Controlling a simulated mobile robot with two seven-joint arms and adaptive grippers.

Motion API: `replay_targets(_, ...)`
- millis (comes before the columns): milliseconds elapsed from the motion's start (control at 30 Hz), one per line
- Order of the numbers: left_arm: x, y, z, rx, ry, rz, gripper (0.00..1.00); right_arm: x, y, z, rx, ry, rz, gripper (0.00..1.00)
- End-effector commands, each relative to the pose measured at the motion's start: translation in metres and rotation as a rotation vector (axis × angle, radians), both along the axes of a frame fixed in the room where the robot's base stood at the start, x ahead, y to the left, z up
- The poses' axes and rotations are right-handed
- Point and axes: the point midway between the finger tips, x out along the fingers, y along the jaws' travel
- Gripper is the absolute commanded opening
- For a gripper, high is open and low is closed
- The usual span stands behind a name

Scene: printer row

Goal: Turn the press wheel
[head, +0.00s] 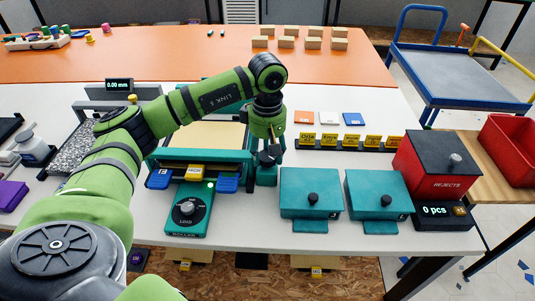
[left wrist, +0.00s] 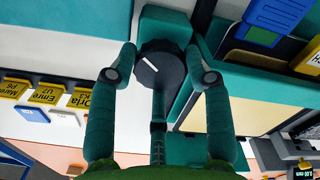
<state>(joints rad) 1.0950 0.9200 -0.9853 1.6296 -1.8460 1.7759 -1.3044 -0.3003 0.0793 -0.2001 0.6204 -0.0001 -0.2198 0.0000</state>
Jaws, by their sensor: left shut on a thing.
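The press (head: 205,155) is a teal frame with a cream bed, on the white table in the middle of the head view. Its wheel (left wrist: 158,72) is a dark round knob with a white mark, on a teal block in the left wrist view. The white mark lies slanted. My left gripper (left wrist: 161,58) has one finger on each side of the wheel and is shut on it. In the head view my left gripper (head: 269,155) points down at the press's right side and hides most of the wheel. My right gripper is not in view.
Two teal lidded boxes (head: 311,190) stand right of the press. A red REJECTS bin (head: 436,168) stands farther right. Name cards (head: 351,141) stand behind the boxes. A LOAD dial unit (head: 189,209) is in front of the press. An orange table (head: 190,60) lies behind.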

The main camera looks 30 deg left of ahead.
Motion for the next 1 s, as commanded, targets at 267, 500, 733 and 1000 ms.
replay_targets(267,-0.0001,0.0,0.0003,0.0,0.0,-0.019,0.17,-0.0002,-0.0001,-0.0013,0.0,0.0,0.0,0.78)
replay_targets(500,-0.0001,0.0,0.0004,0.0,0.0,-0.018,0.58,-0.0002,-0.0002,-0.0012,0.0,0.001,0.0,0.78)
replay_targets(733,-0.0001,0.0001,0.0003,0.0,0.0,-0.017,0.6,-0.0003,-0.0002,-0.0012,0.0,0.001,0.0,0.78)
replay_targets(1000,-0.0003,-0.0001,0.0029,-0.001,0.001,0.061,0.6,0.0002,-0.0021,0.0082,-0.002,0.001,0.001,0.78)
